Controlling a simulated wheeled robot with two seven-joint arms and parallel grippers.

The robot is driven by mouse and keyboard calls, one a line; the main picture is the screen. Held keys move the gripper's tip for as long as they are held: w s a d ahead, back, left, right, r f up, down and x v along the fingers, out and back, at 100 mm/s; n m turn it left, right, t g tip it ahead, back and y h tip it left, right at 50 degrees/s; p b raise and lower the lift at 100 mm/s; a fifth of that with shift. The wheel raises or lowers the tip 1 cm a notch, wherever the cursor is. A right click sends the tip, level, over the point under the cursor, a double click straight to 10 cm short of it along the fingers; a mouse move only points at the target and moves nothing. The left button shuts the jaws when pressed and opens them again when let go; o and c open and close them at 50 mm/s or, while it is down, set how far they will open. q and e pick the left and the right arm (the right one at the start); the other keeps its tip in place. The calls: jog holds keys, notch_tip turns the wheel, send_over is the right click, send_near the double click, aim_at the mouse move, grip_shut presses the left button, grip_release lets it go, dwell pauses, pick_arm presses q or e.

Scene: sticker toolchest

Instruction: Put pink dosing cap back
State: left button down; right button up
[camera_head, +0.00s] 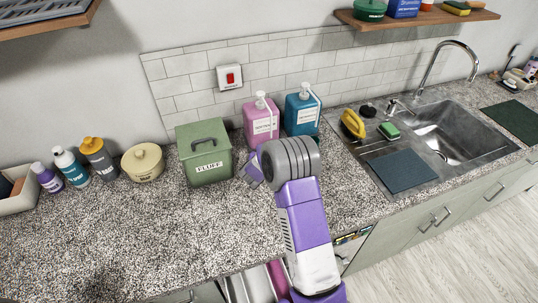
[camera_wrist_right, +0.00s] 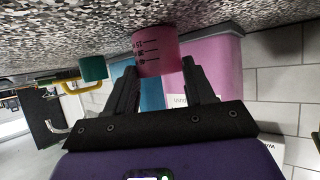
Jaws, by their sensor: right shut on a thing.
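The pink dosing cap (camera_wrist_right: 155,46) is a small cup with dark measuring marks. My right gripper (camera_wrist_right: 158,68) is shut on it, and the cap sits between the two dark fingertips in the wrist view. In the head view my right gripper (camera_head: 251,170) is low over the counter, in front of the pink bottle and beside the green box; the cap cannot be made out there. The pink bottle (camera_head: 262,127) with a white top stands against the tiled wall; it also shows behind the cap in the wrist view (camera_wrist_right: 212,62). My left gripper is not in view.
A teal bottle (camera_head: 301,116) stands right of the pink one. A green lidded box (camera_head: 205,160) is close on the left. A sink (camera_head: 452,130) with a yellow brush and sponge lies right. The speckled counter (camera_head: 130,235) at front left is clear.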

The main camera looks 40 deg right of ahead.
jog(key=o, duration=1)
jog(key=shift+f, duration=0.15)
jog(key=shift+r, duration=0.3)
jog(key=p+v, duration=0.1)
jog(key=v, duration=1.1)
jog(key=shift+p, duration=0.35)
